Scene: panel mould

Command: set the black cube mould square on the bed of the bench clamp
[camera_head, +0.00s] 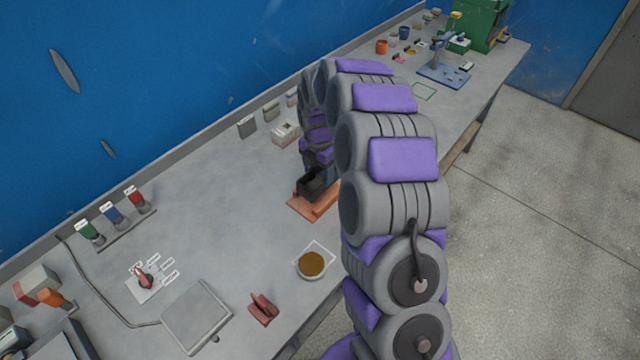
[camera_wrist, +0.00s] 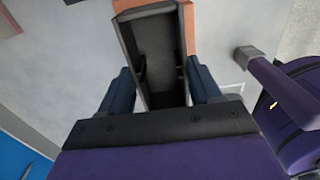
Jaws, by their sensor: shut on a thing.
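The black cube mould (camera_head: 313,184) is an open-topped dark box at the orange-brown bench clamp (camera_head: 303,206), below the end of my arm. In the wrist view the mould (camera_wrist: 128,37) stands between the two blue fingers of my gripper (camera_wrist: 160,88), which is shut on it. A strip of the clamp (camera_wrist: 189,12) shows beyond the mould in the wrist view. My arm hides the right part of the clamp in the head view. I cannot tell whether the mould touches the bed.
A bowl of brown material (camera_head: 311,264) stands in front of the clamp. A white box (camera_head: 286,133) stands behind.

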